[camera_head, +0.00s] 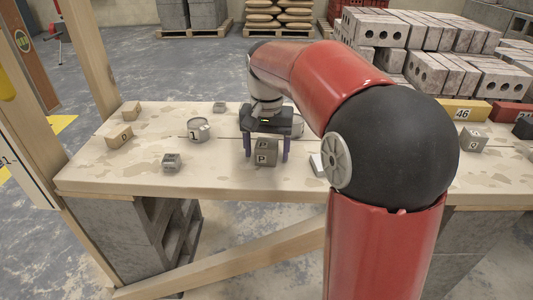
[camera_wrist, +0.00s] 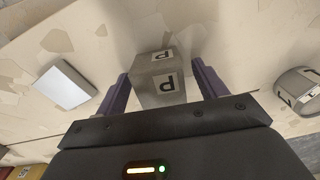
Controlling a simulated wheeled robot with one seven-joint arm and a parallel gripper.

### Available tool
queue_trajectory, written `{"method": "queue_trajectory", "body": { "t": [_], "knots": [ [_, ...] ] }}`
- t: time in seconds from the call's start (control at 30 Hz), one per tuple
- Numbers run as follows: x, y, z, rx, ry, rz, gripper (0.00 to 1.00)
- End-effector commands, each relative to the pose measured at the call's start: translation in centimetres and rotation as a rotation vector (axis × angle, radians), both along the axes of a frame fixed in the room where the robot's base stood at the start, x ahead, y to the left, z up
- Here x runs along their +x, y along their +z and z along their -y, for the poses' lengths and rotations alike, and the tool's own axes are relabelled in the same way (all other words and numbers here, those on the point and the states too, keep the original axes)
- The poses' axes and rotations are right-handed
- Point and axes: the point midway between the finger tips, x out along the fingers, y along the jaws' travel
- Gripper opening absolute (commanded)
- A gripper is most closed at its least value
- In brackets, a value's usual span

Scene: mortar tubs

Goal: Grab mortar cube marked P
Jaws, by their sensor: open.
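The grey mortar cube marked P (camera_head: 265,153) stands on the plank worktop (camera_head: 90,180), with a P label on its top and its front. It also shows in the wrist view (camera_wrist: 158,88), between the two purple fingers. My gripper (camera_head: 267,152) is open, with one finger on each side of the cube. In the wrist view my gripper (camera_wrist: 158,80) has a small gap to the cube on the right; on the left the cube sits close to the finger. I cannot tell whether it touches.
A round tub (camera_head: 198,130) and a small grey cube (camera_head: 172,162) stand to the left, with a tan cube (camera_head: 119,136) further left. A white flat block (camera_head: 317,164) lies right of my gripper.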

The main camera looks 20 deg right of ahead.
Motion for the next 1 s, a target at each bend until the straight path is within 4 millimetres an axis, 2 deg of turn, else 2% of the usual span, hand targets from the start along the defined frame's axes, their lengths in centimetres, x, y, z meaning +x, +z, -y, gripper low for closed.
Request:
{"method": "queue_trajectory", "body": {
  "t": [0.17, 0.2, 0.6, 0.87, 1.0],
  "knots": [
    [0.0, 0.0, 0.0, 0.000, 0.000, 0.000, 0.71],
    [0.0, 0.0, 0.0, 0.000, 0.000, 0.000, 0.68],
    [0.0, 0.0, 0.0, 0.000, 0.000, 0.001, 0.16],
    [0.0, 0.2, 0.0, 0.000, 0.001, 0.002, 0.15],
    [0.1, 1.0, 0.0, 0.000, 0.001, 0.003, 0.15]
  ]
}}
